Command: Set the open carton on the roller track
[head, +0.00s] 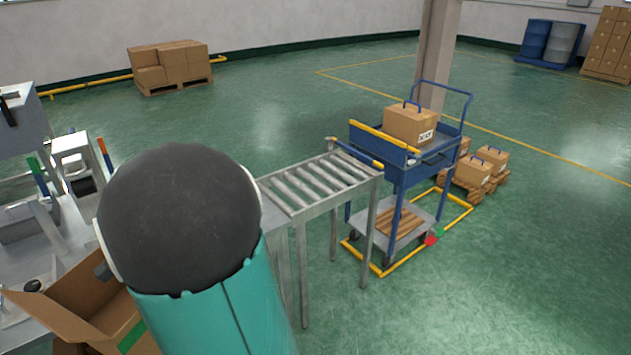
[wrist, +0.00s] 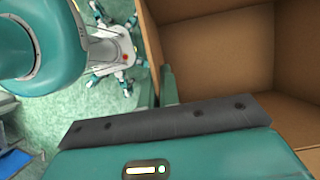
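The open carton (head: 92,308) is at the lower left in the head view, its flaps up and a green mark on its side. My arm hides its right part. In the wrist view its brown inside (wrist: 225,55) fills the upper right. My gripper (wrist: 158,88) has narrow fingers on either side of the carton's wall and appears shut on it. In the head view my arm hides the gripper. The roller track (head: 320,182) stands right of my arm, with bare rollers; its near left end is partly hidden.
A blue trolley (head: 398,172) with a closed carton (head: 409,126) stands beyond the track's right end. A steel bench (head: 62,245) with tools is at left. Cartons on a pallet (head: 478,172) lie further right. The floor at front right is clear.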

